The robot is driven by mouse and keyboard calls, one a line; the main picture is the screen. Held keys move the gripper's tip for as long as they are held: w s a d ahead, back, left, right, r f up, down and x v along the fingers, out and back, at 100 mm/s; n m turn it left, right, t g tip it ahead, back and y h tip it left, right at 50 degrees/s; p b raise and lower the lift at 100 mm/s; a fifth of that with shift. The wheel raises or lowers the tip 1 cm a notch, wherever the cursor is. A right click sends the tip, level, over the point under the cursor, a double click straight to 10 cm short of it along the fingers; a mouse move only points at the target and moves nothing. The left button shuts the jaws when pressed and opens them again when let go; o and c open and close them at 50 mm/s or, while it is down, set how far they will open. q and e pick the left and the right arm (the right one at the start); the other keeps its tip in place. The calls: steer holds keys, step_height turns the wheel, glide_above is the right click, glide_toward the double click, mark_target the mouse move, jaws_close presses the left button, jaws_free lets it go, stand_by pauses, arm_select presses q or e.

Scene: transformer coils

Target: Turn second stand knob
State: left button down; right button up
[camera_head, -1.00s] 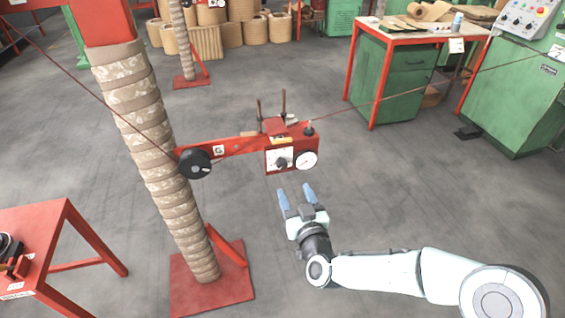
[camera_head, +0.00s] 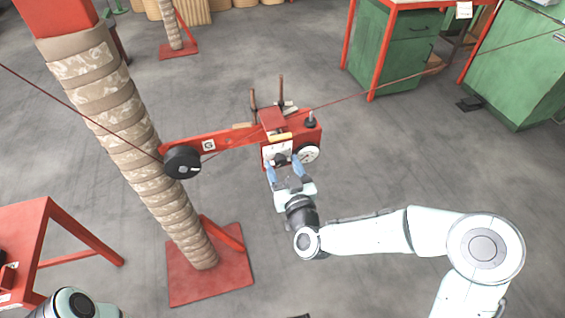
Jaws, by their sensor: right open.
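The red stand head (camera_head: 301,132) sits on a red arm beside the wrapped column. Its front carries a white plate with a dark knob (camera_head: 280,158), and a round white dial (camera_head: 309,154) is to the right. My right gripper (camera_head: 284,166) is open, with its two blue fingertips at the front of the head, one on each side of the knob. Contact with the knob cannot be told. The fingers partly hide the plate and the knob's lower part. My left gripper is not in view; part of my left arm shows at the bottom left.
A black wheel (camera_head: 182,162) is on the red arm's left end. The wrapped column (camera_head: 140,150) stands on a red base plate (camera_head: 209,285). A thin cord runs across the head. A red table (camera_head: 40,225) is at left; green cabinets (camera_head: 395,55) stand behind right. Floor is clear at right.

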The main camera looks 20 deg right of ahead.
steer(key=c, duration=1)
steer(key=shift+c, duration=0.2)
